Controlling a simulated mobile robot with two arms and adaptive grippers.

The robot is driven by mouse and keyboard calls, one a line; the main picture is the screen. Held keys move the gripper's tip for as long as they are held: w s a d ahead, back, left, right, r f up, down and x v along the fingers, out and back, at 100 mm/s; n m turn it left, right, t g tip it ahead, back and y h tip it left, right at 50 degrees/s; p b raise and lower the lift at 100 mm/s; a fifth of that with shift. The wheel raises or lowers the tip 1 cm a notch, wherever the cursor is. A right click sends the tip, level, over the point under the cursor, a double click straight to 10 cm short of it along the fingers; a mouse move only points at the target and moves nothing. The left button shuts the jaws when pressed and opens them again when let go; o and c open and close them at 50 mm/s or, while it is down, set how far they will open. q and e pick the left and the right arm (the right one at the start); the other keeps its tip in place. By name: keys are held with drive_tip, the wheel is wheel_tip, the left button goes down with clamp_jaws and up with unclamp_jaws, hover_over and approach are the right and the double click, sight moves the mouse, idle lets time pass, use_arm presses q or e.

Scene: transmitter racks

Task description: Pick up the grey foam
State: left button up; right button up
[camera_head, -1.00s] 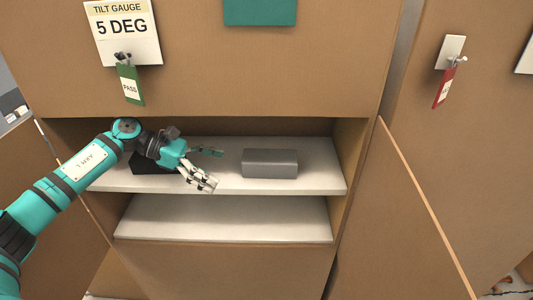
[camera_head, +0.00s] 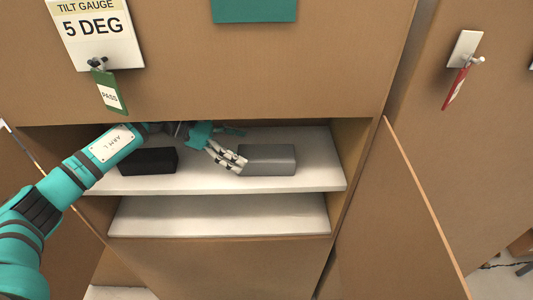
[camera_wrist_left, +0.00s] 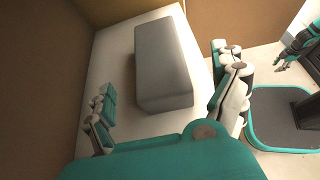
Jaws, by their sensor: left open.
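The grey foam (camera_head: 268,161) is a grey block lying on the upper white shelf (camera_head: 310,180) inside the brown rack, right of centre. My left gripper (camera_head: 240,147) is at the block's left end in the head view, open. In the left wrist view the grey foam (camera_wrist_left: 163,65) lies ahead, between the lines of the two spread fingers of my left gripper (camera_wrist_left: 168,102). Its near end is close to the fingertips, and no grip on it shows. My right gripper is not recognisable in the head view.
A black block (camera_head: 148,161) lies on the same shelf to the left, partly behind my left arm. The lower shelf (camera_head: 220,215) is empty. The rack's side walls and upper panel (camera_head: 250,75) frame the opening. An open brown door panel (camera_head: 395,220) stands at the right.

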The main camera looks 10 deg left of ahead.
sight(265, 152)
use_arm(q)
drive_tip(key=shift+w+d, duration=0.25)
drive_tip(key=shift+d, duration=0.3)
drive_tip(key=shift+d+p, duration=0.3)
drive_tip(key=x, duration=0.1)
drive_tip(key=p+x, duration=0.1)
drive_tip(key=x, duration=0.1)
drive_tip(key=p+x, duration=0.1)
drive_tip(key=x, duration=0.1)
drive_tip(key=shift+w+d+r, duration=0.1)
drive_tip(key=shift+d+r, duration=0.1)
drive_tip(key=shift+r, duration=0.05)
drive_tip(key=shift+w+d+f, duration=0.1)
drive_tip(key=shift+d+f, duration=0.15)
drive_tip(key=shift+f, duration=0.05)
use_arm(e)
drive_tip(key=r, duration=0.1)
drive_tip(key=w+a+r, duration=0.1)
drive_tip(key=r, duration=0.1)
drive_tip(key=shift+w+a+r, duration=0.1)
drive_tip(key=shift+w+r, duration=0.05)
drive_tip(key=shift+w, duration=0.05)
use_arm(q)
drive_tip(key=c, duration=0.9)
use_arm(e)
drive_tip(key=shift+s+d, duration=0.15)
drive_tip(key=shift+d, duration=0.25)
use_arm(q)
drive_tip(key=shift+c, duration=0.2)
